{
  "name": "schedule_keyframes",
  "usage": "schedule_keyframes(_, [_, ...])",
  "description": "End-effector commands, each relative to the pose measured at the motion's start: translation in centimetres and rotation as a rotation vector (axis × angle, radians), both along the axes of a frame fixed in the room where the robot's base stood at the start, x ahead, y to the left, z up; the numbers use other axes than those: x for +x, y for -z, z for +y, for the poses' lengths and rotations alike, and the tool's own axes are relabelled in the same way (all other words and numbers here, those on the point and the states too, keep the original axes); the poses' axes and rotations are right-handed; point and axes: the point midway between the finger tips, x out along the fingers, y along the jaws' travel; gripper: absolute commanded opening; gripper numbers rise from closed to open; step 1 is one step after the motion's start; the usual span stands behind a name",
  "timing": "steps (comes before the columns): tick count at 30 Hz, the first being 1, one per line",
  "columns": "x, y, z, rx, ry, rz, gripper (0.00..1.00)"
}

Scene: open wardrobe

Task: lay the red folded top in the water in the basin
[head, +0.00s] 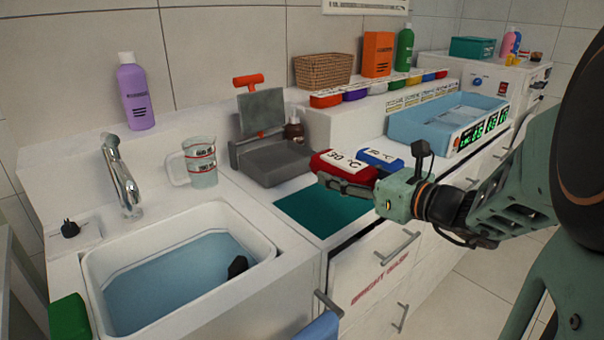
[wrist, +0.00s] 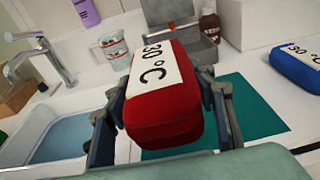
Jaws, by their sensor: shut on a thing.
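The red folded top (head: 346,170) carries a white "30 °C" label. My gripper (wrist: 165,110) is shut on it, with one finger on each side in the wrist view, where the red top (wrist: 163,118) fills the middle. In the head view it is held over or near the teal mat (head: 318,211), to the right of the basin; its exact height I cannot tell. The white basin (head: 262,250) holds blue water (head: 165,285) and stands at the front left. A small dark object (head: 238,266) shows at the water's right side.
A metal tap (head: 122,180) rises behind the basin, and a measuring jug (head: 200,163) stands beside it. A grey press-like device (head: 268,150) stands behind the mat. A blue folded item (head: 380,158) lies right of the red top. A green block (head: 69,318) is at the basin's left.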

Motion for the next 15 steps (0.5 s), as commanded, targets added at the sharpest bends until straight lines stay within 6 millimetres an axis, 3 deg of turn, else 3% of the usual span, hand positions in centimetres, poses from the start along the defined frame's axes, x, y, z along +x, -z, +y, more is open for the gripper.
schedule_keyframes(6, [4.9,3.2,0.0,0.003,-0.001,0.002,0.26])
schedule_keyframes(12, [7.4,6.1,0.1,0.002,-0.001,0.001,0.26])
schedule_keyframes(15, [8.0,6.7,0.1,0.000,-0.001,-0.001,0.26])
